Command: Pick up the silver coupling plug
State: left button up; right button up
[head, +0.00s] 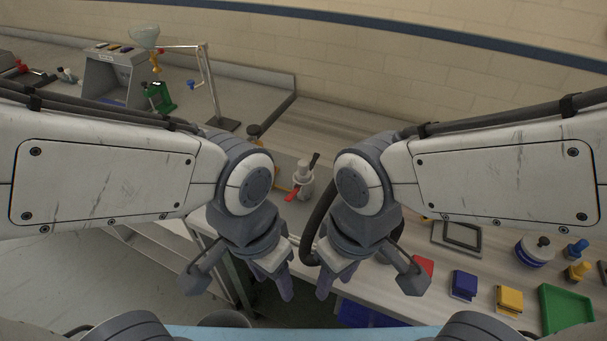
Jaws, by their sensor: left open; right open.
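I cannot make out the silver coupling plug for certain in the head view. A silver fitting (304,174) with a red lever and a black lever stands on the bench between my two arms, but I cannot tell whether the plug is part of it. My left gripper (284,288) points down in front of the bench's front edge, open and empty. My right gripper (323,287) hangs close to its right, also open and empty. Both are well below the fitting in the picture. My arms hide parts of the bench.
A dark hose (312,232) curves down beside my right gripper. On the right of the bench are a dark frame (457,235), a blue block (464,285), a yellow block (509,299) and a green tray (566,308). A thin stand (212,85) is at the back left.

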aim_at(302, 175)
jog(key=z, duration=0.7)
jog(key=k, duration=0.7)
jog(key=u, duration=1)
jog(key=i, duration=0.5)
